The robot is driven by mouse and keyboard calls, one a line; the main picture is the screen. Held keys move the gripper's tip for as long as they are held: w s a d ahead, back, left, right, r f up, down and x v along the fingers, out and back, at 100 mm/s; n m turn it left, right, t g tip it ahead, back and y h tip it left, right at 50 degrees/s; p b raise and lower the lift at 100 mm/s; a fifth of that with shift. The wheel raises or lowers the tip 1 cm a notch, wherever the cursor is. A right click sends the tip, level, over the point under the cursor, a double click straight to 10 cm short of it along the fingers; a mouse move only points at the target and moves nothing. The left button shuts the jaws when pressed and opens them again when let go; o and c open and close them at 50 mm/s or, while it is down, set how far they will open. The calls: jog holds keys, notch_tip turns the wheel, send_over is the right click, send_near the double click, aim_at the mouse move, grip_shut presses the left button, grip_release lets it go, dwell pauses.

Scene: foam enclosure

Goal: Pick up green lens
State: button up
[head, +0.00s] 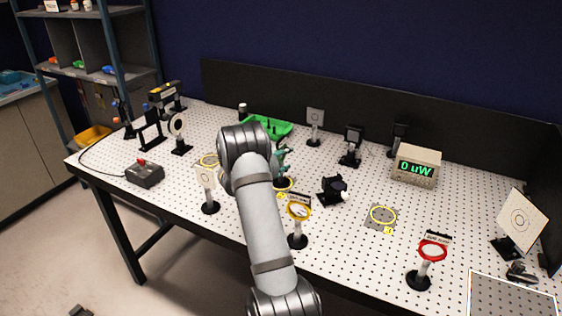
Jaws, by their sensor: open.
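A small dark green-teal piece (282,162), which looks like the green lens on its post, stands mid-table just right of my arm's upper joint. It is at a yellow ring mark on the board, and its outline is too small and crowded to make out fully. My arm rises from the front edge and bends over the table, covering the area left of this piece. My gripper is hidden behind the arm, so its distance from the green piece cannot be told.
A yellow lens (299,211) stands close in front, and a black mount (334,190) stands to the right. A red lens (432,251), a power meter (417,166) and a white target card (522,219) are further right. A green tray (268,125) lies behind.

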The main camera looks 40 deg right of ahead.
jog(key=shift+d, duration=0.1)
jog(key=shift+c, duration=1.1)
jog(key=c, duration=0.7)
jog(key=shift+r, duration=0.1)
grip_shut()
